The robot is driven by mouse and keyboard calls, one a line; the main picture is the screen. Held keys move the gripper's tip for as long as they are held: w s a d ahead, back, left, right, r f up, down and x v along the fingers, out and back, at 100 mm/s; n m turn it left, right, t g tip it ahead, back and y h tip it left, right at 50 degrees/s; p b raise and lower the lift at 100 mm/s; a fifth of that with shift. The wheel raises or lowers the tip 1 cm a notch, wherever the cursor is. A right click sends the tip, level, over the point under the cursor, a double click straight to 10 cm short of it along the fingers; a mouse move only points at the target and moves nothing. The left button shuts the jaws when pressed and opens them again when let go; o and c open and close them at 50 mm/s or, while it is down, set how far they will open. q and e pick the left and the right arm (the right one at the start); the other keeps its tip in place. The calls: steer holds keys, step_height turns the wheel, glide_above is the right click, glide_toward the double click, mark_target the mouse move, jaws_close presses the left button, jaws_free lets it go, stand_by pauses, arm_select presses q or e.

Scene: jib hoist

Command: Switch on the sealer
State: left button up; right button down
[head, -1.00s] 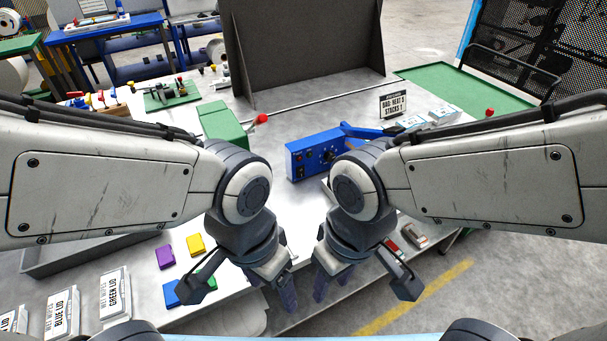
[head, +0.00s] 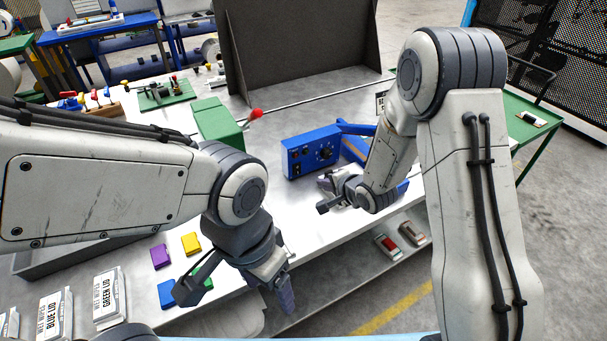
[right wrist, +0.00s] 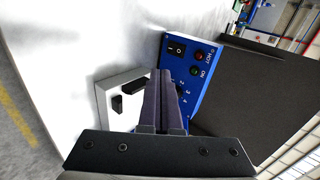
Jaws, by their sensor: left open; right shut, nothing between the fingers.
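The sealer (head: 310,153) is a blue box with a dial and small black controls on its front, on the white table. I cannot tell which way the rocker is pressed. My right gripper (head: 328,182) is shut and empty in front of the sealer. In the right wrist view its fingers (right wrist: 159,76) point towards the panel, just below the rocker, and partly cover the dial. My left gripper (head: 270,290) is open and empty at the table's front edge.
A pale box with black openings (right wrist: 119,98) lies beside the sealer, close to my right fingers. A green box (head: 218,125) with a red-knobbed lever stands left of the sealer. A dark upright panel (head: 305,50) stands behind. Coloured blocks (head: 191,243) lie front left.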

steer(key=shift+w+d+f+m, duration=0.15)
steer(key=shift+w+f+m, duration=0.05)
steer(key=shift+w+m, duration=0.1)
steer(key=p, duration=0.2)
glide_toward(298, 173)
steer(key=f, duration=0.2)
steer(key=w+f, duration=0.1)
steer(key=shift+a+f, duration=0.3)
steer(key=shift+w+a+p, duration=0.25)
steer(key=shift+w+p, duration=0.1)
steer(key=shift+w, duration=0.2)
steer(key=shift+w+a+p, duration=0.25)
steer(key=shift+w+p, duration=0.1)
steer(key=shift+w, duration=0.2)
steer(key=shift+w+a+f, duration=0.2)
steer(key=shift+w+a, duration=0.15)
steer(key=shift+w, duration=0.3)
